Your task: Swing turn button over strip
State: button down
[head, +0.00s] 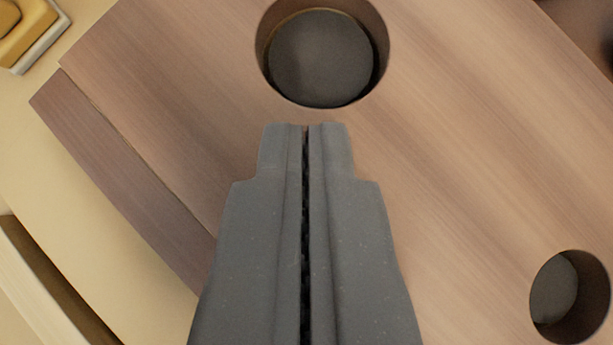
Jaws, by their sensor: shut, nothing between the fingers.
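My gripper (306,128) is shut and empty, pointing up the picture over a brown wooden board. Its tips are just below a round dark hole (322,58) in the board, apart from it in the picture. I cannot make out a turn button for certain. A yellow rounded piece on a pale base (28,32) is cut off at the top left corner; I cannot tell what it is. A pale wooden bar (45,285) runs along the lower left edge; I cannot tell if it is the strip.
The brown wooden board (460,150) fills most of the view, with its darker side edge (125,175) at the left. A second round hole (570,295) is at the lower right. A pale yellow surface (60,190) lies beyond the board's left edge.

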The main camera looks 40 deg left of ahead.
jog(key=shift+a, duration=0.15)
jog(key=shift+d+n+b, duration=0.2)
jog(key=shift+n+b, duration=0.1)
jog(key=shift+b, duration=0.2)
jog(key=shift+s+a+f+n+g+y+b, duration=0.15)
jog(key=shift+n+g+y+b, duration=0.2)
jog(key=shift+b, duration=0.25)
